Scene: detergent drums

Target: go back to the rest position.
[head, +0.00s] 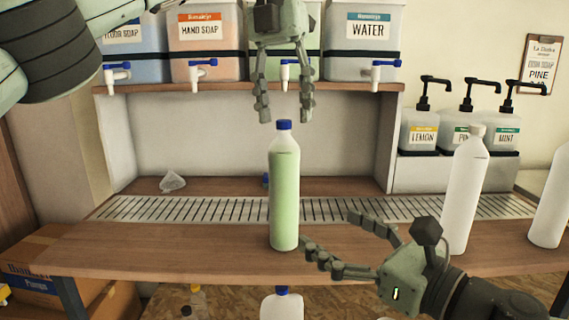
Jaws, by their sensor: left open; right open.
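A bottle of pale green liquid with a blue cap (285,195) stands upright on the wooden counter (160,250). My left gripper (285,116) is open and empty, pointing down. Its fingertips show just above and either side of the cap, apart from the bottle. My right gripper (328,229) is open and empty at the bottle's lower right. One fingertip is very close to the bottle's side; I cannot tell whether it touches.
Drums with taps, among them hand soap (203,45) and water (362,45), stand on a shelf behind. A white bottle (463,190) and another (552,205) stand at right. Pump dispensers (420,130) are behind them. A drain grate (210,209) crosses the counter; its left part is clear.

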